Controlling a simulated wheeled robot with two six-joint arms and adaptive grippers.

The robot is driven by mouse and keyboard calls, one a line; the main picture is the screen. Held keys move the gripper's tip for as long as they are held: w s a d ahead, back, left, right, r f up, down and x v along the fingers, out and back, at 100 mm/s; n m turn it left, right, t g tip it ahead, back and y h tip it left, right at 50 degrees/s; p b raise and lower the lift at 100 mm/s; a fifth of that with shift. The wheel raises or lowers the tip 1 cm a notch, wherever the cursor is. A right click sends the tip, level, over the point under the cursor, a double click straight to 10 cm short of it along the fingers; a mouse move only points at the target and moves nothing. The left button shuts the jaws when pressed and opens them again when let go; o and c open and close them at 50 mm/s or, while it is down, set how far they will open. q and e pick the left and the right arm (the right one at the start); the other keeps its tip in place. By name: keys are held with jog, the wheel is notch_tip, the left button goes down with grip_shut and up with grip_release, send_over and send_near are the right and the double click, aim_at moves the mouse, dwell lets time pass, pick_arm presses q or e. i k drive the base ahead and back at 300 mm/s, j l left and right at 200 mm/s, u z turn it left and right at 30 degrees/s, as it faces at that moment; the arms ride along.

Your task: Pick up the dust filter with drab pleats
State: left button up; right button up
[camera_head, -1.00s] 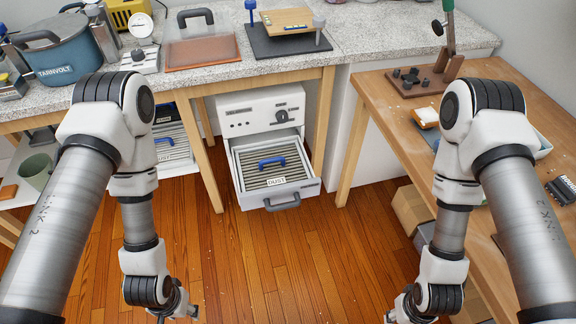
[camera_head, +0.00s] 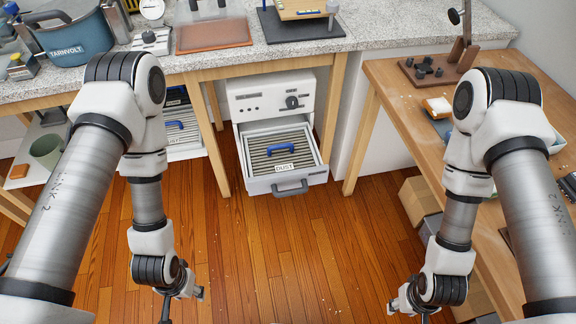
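A dust filter with drab grey-beige pleats, a pale frame and a blue handle (camera_head: 281,148) lies in the open drawer (camera_head: 286,184) of a white cabinet, with a "DUST" label at its front. Another filter (camera_head: 181,141) with a blue handle and paler-looking pleats is on the shelf at the left, partly hidden by my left arm. My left gripper (camera_head: 182,304) is low over the floor, in front and left of the drawer, apart from both filters. My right gripper (camera_head: 402,306) is low at the right, also away from the drawer. Their finger openings are too small to read.
The speckled counter (camera_head: 370,22) runs above the cabinet. A wooden table (camera_head: 405,110) stands at the right, with boxes (camera_head: 416,200) under it. A green-grey mug (camera_head: 46,150) is on the left shelf. The wooden floor (camera_head: 300,260) before the drawer is clear.

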aim_at(278, 151)
jog(key=i+j+z, duration=0.1)
jog(key=z, duration=0.25)
jog(key=i+j+z, duration=0.1)
jog(key=j+z, duration=0.45)
jog(key=z, duration=0.2)
jog(key=i, duration=0.05)
